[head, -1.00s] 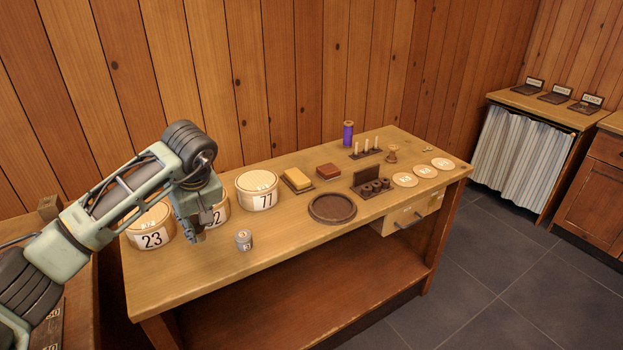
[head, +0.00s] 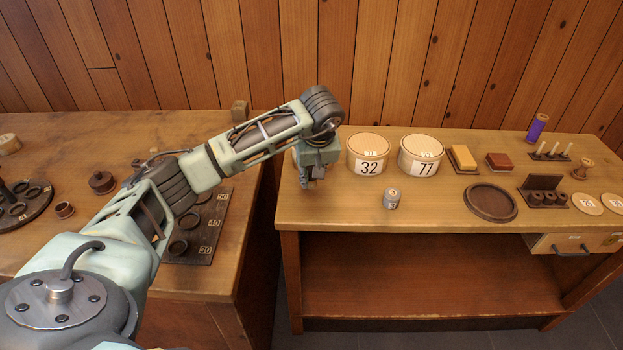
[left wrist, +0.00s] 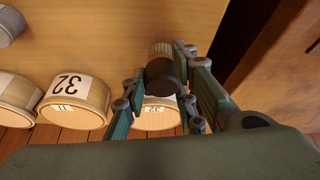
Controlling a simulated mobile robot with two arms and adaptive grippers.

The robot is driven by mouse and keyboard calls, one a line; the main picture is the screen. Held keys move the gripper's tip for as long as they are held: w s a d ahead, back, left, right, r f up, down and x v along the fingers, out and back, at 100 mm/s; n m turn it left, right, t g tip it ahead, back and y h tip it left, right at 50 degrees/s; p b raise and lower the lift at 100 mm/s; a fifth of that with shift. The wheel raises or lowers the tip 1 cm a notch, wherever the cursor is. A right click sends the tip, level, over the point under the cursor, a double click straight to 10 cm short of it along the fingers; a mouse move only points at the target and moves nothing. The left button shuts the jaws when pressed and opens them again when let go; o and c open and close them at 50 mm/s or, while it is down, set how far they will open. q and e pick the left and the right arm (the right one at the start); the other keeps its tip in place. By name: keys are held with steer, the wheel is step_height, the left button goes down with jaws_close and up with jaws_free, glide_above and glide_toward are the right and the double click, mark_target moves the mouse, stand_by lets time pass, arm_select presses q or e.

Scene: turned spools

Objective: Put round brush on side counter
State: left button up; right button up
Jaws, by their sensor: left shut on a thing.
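My left gripper (head: 308,182) is over the left end of the wooden workbench (head: 350,212). In the left wrist view its fingers (left wrist: 166,78) are shut on a short round thing with a dark end and a pale ribbed band, which I take to be the round brush (left wrist: 161,72). In the head view the brush is hidden or too small to make out. My right gripper is not in view. I cannot tell which surface is the side counter; a second wooden table (head: 225,125) stands at the left.
Lidded drums marked 32 (head: 368,155) and 77 (head: 421,156) stand right of the gripper, with a small grey tin (head: 391,198) in front. A round dark tray (head: 490,202) lies farther right. The left table holds a ring board (head: 195,230) and a small lidded pot (head: 102,181).

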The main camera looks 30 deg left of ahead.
mark_target(311, 180)
arm_select(q)
steer(key=shift+a+f+p, duration=0.2)
steer(key=shift+f+p, duration=0.2)
steer(key=shift+f, duration=1.75)
steer(key=shift+s, duration=0.1)
steer(key=o, duration=1.1)
steer(key=shift+c, duration=0.2)
steer(key=b+v, duration=0.1)
steer(key=v, duration=1.1)
